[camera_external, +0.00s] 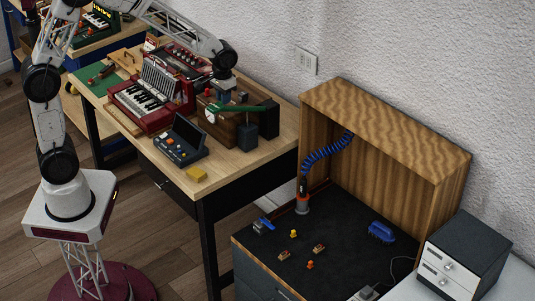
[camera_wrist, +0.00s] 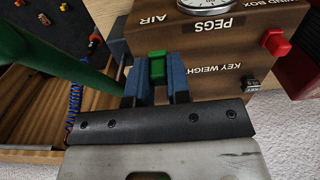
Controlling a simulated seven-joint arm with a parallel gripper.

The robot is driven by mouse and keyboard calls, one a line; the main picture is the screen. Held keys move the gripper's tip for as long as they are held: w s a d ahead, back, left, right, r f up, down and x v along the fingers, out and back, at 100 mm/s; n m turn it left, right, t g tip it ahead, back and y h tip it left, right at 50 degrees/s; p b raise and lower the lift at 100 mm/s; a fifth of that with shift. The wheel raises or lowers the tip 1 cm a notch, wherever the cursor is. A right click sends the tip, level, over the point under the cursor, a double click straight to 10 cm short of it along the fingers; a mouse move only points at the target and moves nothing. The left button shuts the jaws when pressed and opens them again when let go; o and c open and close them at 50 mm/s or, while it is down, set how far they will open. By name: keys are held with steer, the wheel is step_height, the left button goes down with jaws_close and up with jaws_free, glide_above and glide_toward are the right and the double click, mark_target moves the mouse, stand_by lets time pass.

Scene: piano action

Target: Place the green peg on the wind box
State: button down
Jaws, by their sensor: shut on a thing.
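The wind box (camera_wrist: 215,55) is a brown wooden box with upside-down lettering in the wrist view, including "PEGS", "AIR" and "KEY WEIGHT". I cannot tell whether the peg touches the box. In the external view my gripper (camera_external: 222,93) is over the brown wind box (camera_external: 222,132); the peg is not distinguishable there.
A long green bar (camera_wrist: 50,50) runs beside my gripper; it also shows in the external view (camera_external: 238,107). Dark blocks (camera_external: 247,137) stand right of the box. A red accordion (camera_external: 150,100) and a dark console (camera_external: 181,141) are to its left. The table's front right corner is mostly bare.

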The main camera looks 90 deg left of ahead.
steer(key=shift+w+a+f, duration=0.1)
steer(key=shift+w+a, duration=0.25)
steer(key=shift+w, duration=0.25)
steer(key=shift+w+a+f, duration=0.1)
steer(key=shift+w+a, duration=0.2)
steer(key=shift+w, duration=0.25)
steer(key=shift+f, duration=1.7)
steer(key=shift+f, duration=0.15)
steer(key=c, duration=1.1)
jaws_free()
step_height(320, 180, up, 12)
steer(key=shift+r, duration=0.15)
